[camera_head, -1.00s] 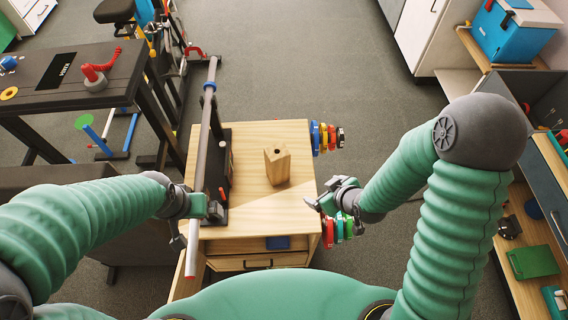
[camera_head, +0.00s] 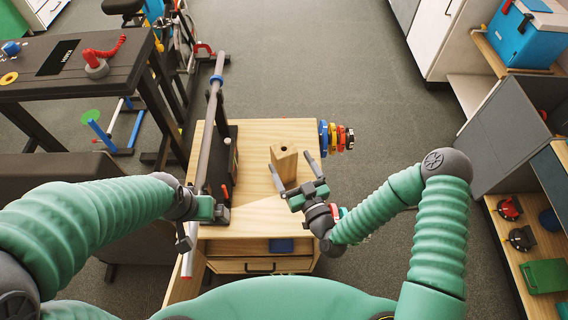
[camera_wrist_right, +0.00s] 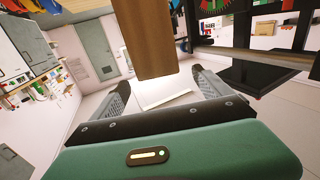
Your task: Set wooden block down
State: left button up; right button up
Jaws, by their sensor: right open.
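The wooden block (camera_head: 284,164), light brown with a dark hole in its top, stands upright on the wooden cabinet top (camera_head: 262,215). My right gripper (camera_head: 289,159) is open, its two fingers reaching to either side of the block in the head view. In the right wrist view the block (camera_wrist_right: 146,38) shows between and beyond the open fingers (camera_wrist_right: 158,82); I see no firm contact. My left gripper (camera_head: 207,210) is at the long grey bar on the left; whether its jaws are closed on the bar is unclear.
The long grey bar (camera_head: 211,125) runs over the cabinet's left side beside a black stand (camera_head: 232,165). Coloured discs (camera_head: 335,136) stick out at the cabinet's right edge. A dark table (camera_head: 60,85) stands at left, open shelves (camera_head: 525,225) at right.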

aim_at(287, 157)
jog(key=x, duration=0.3)
jog(key=shift+w+a, duration=0.15)
jog(key=shift+w, duration=0.05)
jog(key=x, duration=0.4)
jog(key=f+x, duration=0.1)
jog(key=x, duration=0.1)
jog(key=shift+d+b, duration=0.2)
jog(key=shift+b, duration=0.2)
jog(key=shift+c, duration=0.4)
grip_shut()
